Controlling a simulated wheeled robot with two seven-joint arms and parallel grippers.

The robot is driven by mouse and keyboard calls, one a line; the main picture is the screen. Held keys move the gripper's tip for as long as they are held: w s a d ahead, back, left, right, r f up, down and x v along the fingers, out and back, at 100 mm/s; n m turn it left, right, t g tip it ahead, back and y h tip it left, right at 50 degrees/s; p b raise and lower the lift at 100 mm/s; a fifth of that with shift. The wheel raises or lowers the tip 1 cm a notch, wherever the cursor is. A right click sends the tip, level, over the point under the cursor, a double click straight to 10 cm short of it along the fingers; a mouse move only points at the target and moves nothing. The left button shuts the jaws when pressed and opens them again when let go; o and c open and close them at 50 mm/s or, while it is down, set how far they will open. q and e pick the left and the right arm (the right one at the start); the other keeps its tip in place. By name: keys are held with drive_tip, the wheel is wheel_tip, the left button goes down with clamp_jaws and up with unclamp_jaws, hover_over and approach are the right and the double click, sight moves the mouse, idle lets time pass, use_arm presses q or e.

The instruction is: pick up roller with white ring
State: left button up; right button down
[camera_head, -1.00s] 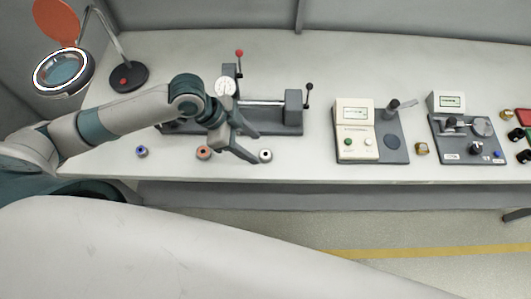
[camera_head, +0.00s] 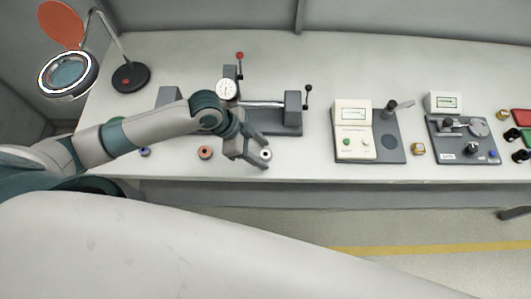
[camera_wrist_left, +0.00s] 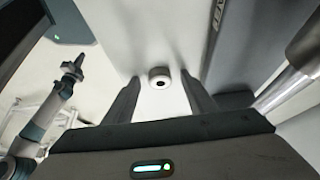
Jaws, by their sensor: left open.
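The roller with the white ring (camera_head: 265,154) stands on the table near its front edge. In the left wrist view the roller (camera_wrist_left: 159,78) shows a dark centre hole and lies beyond the fingertips, roughly centred in the gap. My left gripper (camera_head: 250,160) is open and empty, just left of the roller in the head view. It also shows in the left wrist view (camera_wrist_left: 162,92), one finger on each side of the gap. Whether a finger touches the roller I cannot tell.
Rollers with orange (camera_head: 205,152) and blue (camera_head: 144,152) rings stand to the left. A grey bench fixture with a dial gauge (camera_head: 227,89) is close behind my gripper. A cream measuring unit (camera_head: 352,143) stands to the right. Table space between roller and unit is clear.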

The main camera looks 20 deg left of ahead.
sight(261, 154)
use_arm(q)
drive_tip(key=c, duration=1.2)
drive_tip(key=shift+r, duration=0.1)
drive_tip(key=shift+r, duration=0.4)
wheel_tip(261, 154, up, 3)
drive_tip(key=shift+r+b, duration=0.15)
drive_tip(key=shift+b, duration=0.7)
drive_tip(key=s+d+r+p, duration=0.2)
drive_tip(key=s+d+r, duration=0.4)
drive_tip(key=s, duration=0.4)
drive_tip(key=shift+r, duration=0.45)
